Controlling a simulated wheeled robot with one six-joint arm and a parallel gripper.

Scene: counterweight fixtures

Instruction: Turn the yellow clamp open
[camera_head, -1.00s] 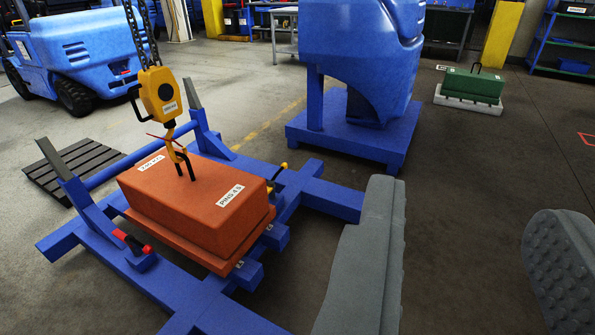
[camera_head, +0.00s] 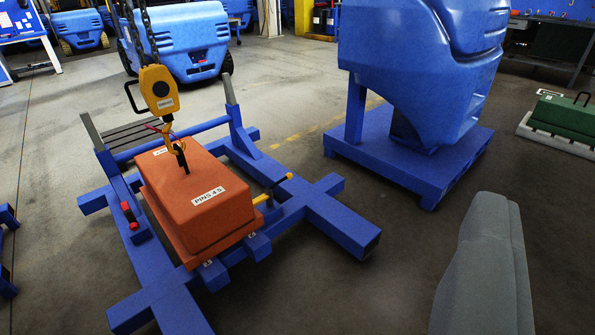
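The yellow clamp (camera_head: 274,187) is on the right side of the blue frame (camera_head: 330,215), beside the orange counterweight block (camera_head: 205,205). Its lever points up and to the right, with a yellow end. I cannot tell whether its foot touches the block. A red clamp (camera_head: 130,214) is on the frame's left side. One grey finger of my gripper (camera_head: 490,265) shows at the lower right, well apart from the yellow clamp. The other finger is outside the picture. No second finger stands close beside the visible one, and nothing is seen held.
A yellow hoist hook block (camera_head: 158,92) hangs on chains over the orange block, its hook at the block's loop. A blue machine body (camera_head: 425,75) stands on a blue pallet behind. A green block (camera_head: 562,122) lies at right. Floor between frame and finger is clear.

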